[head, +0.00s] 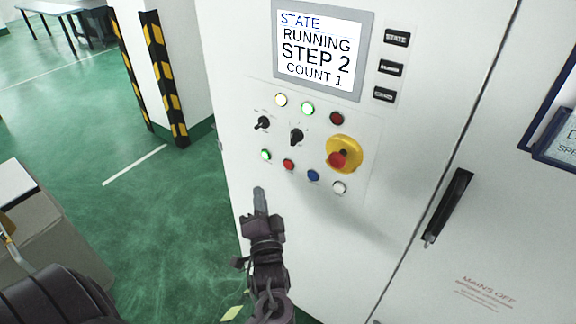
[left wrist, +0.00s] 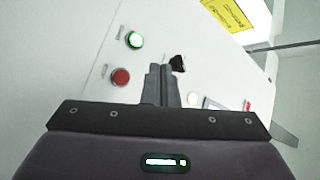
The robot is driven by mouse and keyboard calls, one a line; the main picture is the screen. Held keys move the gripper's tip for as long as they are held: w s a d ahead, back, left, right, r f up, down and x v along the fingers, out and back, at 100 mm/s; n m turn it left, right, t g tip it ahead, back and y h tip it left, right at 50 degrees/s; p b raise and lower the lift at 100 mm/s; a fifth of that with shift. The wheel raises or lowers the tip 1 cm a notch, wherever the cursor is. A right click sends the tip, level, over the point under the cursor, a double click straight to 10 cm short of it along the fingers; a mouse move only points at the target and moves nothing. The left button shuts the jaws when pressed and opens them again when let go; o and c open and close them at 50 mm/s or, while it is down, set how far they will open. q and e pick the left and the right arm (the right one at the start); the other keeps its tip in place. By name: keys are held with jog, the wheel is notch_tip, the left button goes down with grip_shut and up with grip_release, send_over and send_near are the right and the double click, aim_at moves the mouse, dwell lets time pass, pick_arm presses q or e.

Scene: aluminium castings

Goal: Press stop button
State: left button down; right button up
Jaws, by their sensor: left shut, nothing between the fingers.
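A white control cabinet (head: 310,235) carries a panel of buttons. In the lower row is a red button (head: 289,165), between a lit green button (head: 266,155) and a blue button (head: 313,175); their labels are too small to read. The left wrist view shows a red button (left wrist: 120,77) and a lit green button (left wrist: 135,40) left of the fingertips. My left gripper (head: 260,192) is shut and empty, its tips below the lower row in the head view. I cannot tell its gap to the panel. My right gripper is not in view.
A yellow emergency stop with a red knob (head: 338,160) sits right of two black selector switches (head: 296,137). Above them, a screen (head: 318,48) reads RUNNING, STEP 2, COUNT 1. A black door handle (head: 448,207) is at the right. Green floor lies open left of the cabinet.

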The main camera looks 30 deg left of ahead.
aim_at(288, 165)
pick_arm(q)
jog(key=w+b, duration=0.4)
jog(key=w, duration=0.4)
jog(key=shift+w+d, duration=0.35)
jog(key=shift+w, duration=0.05)
jog(key=shift+w, duration=0.1)
dwell(1.8)
jog(key=shift+w, duration=0.3)
jog(key=shift+w, duration=0.4)
dwell(0.6)
jog(key=shift+s+r, duration=0.1)
jog(key=shift+s, duration=0.05)
jog(key=shift+s+p, duration=0.7)
